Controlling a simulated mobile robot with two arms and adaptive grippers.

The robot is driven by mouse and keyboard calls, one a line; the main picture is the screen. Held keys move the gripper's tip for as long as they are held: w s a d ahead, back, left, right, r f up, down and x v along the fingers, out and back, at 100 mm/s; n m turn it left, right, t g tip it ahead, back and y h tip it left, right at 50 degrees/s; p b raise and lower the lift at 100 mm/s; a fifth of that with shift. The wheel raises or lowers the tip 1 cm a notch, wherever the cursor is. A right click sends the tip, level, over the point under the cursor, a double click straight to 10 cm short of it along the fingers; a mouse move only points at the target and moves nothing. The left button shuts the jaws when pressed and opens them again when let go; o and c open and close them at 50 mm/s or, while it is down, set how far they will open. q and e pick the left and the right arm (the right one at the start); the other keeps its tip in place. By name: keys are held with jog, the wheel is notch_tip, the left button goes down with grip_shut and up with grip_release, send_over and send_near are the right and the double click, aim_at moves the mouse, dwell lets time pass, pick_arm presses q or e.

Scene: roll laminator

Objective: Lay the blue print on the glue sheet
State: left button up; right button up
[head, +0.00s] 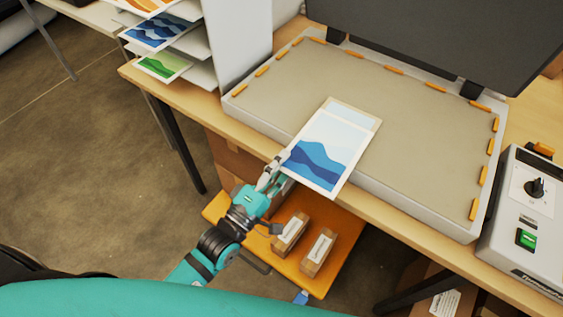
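The blue print (318,155), a white-bordered picture of blue waves, is over the grey bed of the press at its front edge. Its lower corner sticks out past that edge. A pale cream sheet, which looks like the glue sheet (355,112), shows as a strip beyond the print's far edge; the print hides the rest. I cannot tell whether the print touches it. My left gripper (279,163) is shut on the print's left edge. My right gripper is not in view.
The press bed (270,105) has orange clips around its rim and a raised dark lid (450,35) behind. A rack with prints (163,65) stands at the left. A control box (525,215) stands at the right. An orange shelf (275,265) below holds two small blocks.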

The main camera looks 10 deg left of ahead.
pick_arm(q)
jog(key=v, duration=1.2)
jog(key=s+a+f+m+g+y, duration=0.2)
jog(key=a+f+m+g+y, duration=0.15)
jog(key=f, duration=1.25)
jog(key=s+a+f+m+g+y, duration=0.15)
jog(key=a+f+m+g, duration=0.3)
jog(key=f, duration=1.15)
jog(key=s+a+f+m+g+y, duration=0.2)
jog(key=s+f+m+g, duration=0.5)
jog(key=s+f, duration=1.2)
jog(key=s+g+y, duration=0.1)
jog(key=s+g, duration=0.1)
jog(key=s, duration=0.1)
jog(key=shift+f+m+g, duration=0.2)
jog(key=shift+m+g, duration=0.1)
jog(key=shift+m, duration=0.1)
